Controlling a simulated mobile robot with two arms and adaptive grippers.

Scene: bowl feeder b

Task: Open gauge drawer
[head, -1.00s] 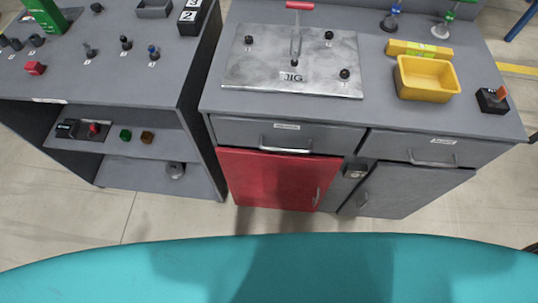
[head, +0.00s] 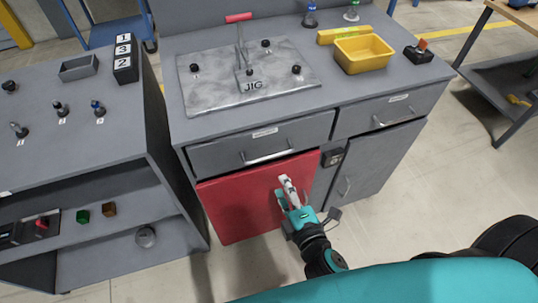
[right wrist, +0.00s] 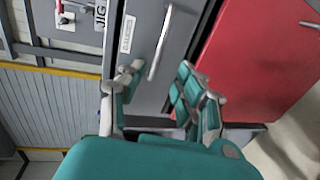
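Two grey drawers sit under the bench top: a left drawer (head: 222,153) above a red door, and a right drawer (head: 362,115). Both look shut. The left drawer's handle (head: 268,157) also shows in the right wrist view (right wrist: 159,43), ahead of the fingers. My right gripper (head: 287,187) is in front of the red door, below and right of that handle. In the right wrist view its fingers (right wrist: 165,85) are apart with nothing between them. My left gripper is in no view now.
The red door (head: 245,197) and a grey door (head: 375,165) are below the drawers. On the bench top are the JIG plate (head: 215,92), a yellow bin (head: 363,54) and a black switch box (head: 418,53). A grey shelf unit (head: 150,190) stands at left.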

